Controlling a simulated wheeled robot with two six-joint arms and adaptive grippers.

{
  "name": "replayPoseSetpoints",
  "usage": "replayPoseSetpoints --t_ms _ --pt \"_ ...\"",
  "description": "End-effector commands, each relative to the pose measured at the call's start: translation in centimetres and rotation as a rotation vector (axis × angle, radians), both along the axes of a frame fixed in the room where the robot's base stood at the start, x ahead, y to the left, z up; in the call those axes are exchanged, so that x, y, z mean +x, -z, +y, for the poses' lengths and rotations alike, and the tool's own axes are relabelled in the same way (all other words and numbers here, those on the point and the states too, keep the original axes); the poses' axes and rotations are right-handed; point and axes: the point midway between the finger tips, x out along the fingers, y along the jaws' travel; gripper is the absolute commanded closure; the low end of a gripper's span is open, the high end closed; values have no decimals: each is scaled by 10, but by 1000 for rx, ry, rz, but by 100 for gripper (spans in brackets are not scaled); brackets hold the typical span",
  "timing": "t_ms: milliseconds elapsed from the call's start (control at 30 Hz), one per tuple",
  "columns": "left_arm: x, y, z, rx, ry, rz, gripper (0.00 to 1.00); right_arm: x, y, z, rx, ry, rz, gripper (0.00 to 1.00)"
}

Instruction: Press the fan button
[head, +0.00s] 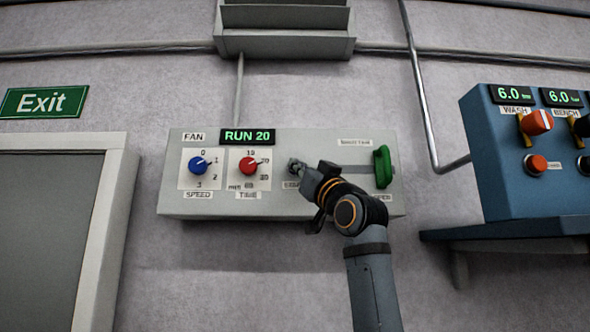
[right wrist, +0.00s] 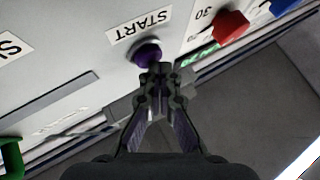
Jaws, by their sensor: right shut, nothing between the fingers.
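The grey fan panel (head: 290,206) hangs on the wall, with a green-lit display (head: 248,137) reading RUN 20. My right gripper (head: 296,168) is shut and empty, its fingertips at the panel to the right of the red knob. In the right wrist view, a round purple button (right wrist: 147,52) under a START label sits right at the tips of my right gripper (right wrist: 160,70). The tips overlap the button's lower right edge and seem to touch it; I cannot tell how far it is pressed. In the head view the gripper hides the button. My left gripper is not in view.
The panel also carries a blue SPEED knob (head: 197,164), a red TIME knob (head: 248,166) and a green handle (head: 382,167). A blue box (head: 510,150) with WASH and BENCH controls stands at the right. A grey door (head: 45,240) is at the left.

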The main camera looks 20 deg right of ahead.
Motion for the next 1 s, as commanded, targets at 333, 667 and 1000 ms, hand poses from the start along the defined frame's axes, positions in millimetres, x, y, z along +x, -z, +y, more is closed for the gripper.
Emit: replayPoseSetpoints --t_ms 333,667,1000 --pt "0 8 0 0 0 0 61 -11 1 4 -1 -1 0 100" --pt "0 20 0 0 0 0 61 -26 3 8 0 -2 -3 100" --pt "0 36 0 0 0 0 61 -56 2 17 0 -1 -2 100"
